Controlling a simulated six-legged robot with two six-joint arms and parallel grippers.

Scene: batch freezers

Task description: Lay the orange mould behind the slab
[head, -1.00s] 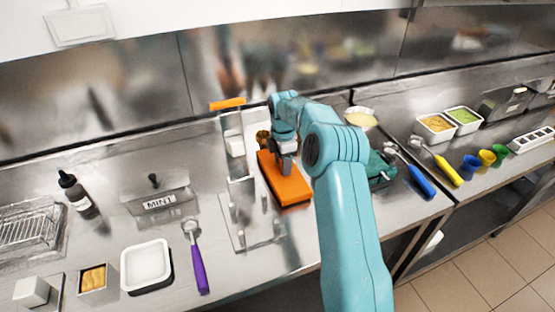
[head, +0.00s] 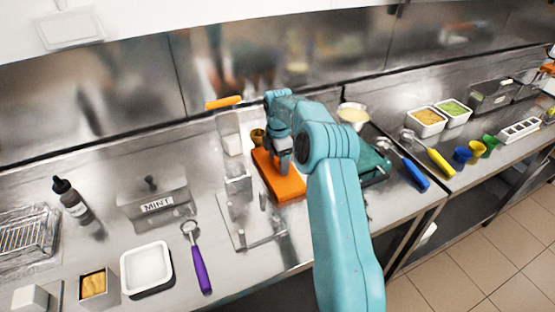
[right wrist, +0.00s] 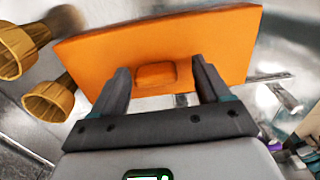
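The orange mould (head: 281,187) is a flat rectangular block on the steel counter, partly covered by my right arm in the head view. In the right wrist view the orange mould (right wrist: 215,45) fills the middle and has a small raised orange knob. My right gripper (head: 283,168) is over the mould, pointing down. In the right wrist view its two fingers (right wrist: 160,75) stand apart on either side of the knob, with gaps showing. I cannot tell for sure which thing is the slab; a flat metal plate with posts (head: 238,222) lies left of the mould. My left gripper is not in view.
Mustard-coloured cups (right wrist: 48,98) stand close beside the mould. An orange bar (head: 223,102) is near the back wall. A dark teal object (head: 373,164) and a pale-filled bowl (head: 353,115) are right of my arm. A purple-handled scoop (head: 202,270) lies at front left.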

